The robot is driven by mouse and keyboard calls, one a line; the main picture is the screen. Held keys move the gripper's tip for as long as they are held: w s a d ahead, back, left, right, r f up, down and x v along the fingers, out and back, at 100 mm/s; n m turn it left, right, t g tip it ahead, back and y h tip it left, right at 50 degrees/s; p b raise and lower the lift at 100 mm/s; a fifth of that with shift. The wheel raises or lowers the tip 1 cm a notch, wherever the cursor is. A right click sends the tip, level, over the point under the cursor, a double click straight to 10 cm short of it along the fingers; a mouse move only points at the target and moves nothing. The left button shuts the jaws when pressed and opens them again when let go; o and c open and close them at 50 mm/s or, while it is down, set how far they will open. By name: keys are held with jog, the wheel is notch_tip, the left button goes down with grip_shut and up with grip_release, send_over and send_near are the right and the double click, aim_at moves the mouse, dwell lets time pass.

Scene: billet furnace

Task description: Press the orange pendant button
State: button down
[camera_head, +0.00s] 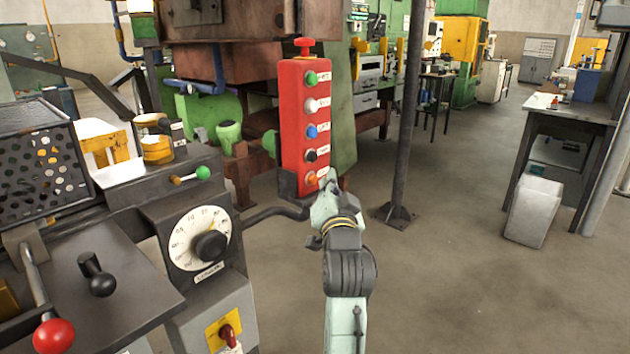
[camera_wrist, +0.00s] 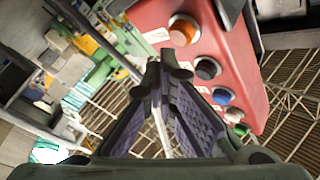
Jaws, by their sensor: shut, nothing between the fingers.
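The red pendant (camera_head: 304,125) stands upright in the middle of the head view, with a column of coloured buttons on its face. The orange button (camera_head: 311,178) is the lowest, just below the black one. In the wrist view the pendant (camera_wrist: 213,45) looks tilted, and its orange button (camera_wrist: 183,30) is at the upper end. My gripper (camera_head: 328,178) is at the pendant's lower right, close to the orange button. In the wrist view my gripper (camera_wrist: 165,75) has its fingertips together and empty, just short of the orange button in the picture. Whether they touch it is unclear.
A grey bracket arm (camera_head: 275,213) carries the pendant from the console with a white dial (camera_head: 199,238). A red-knobbed lever (camera_head: 53,336) is at lower left. A dark post (camera_head: 405,120) stands behind, right of the pendant. The floor to the right is open, up to a pale bin (camera_head: 534,211).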

jog(key=shift+a, duration=0.1)
jog(key=shift+w+a, duration=0.25)
jog(key=shift+w+a, duration=0.3)
jog(key=shift+a, duration=0.15)
dwell(0.9)
jog(key=shift+d, duration=0.1)
jog(key=shift+s+d+p, duration=0.3)
jog(key=shift+s+d, duration=0.25)
jog(key=shift+d, duration=0.1)
jog(key=s+d, duration=0.1)
jog(key=d, duration=0.1)
jog(key=s+d, duration=0.2)
dwell(0.6)
jog(key=shift+f, duration=0.1)
dwell(0.4)
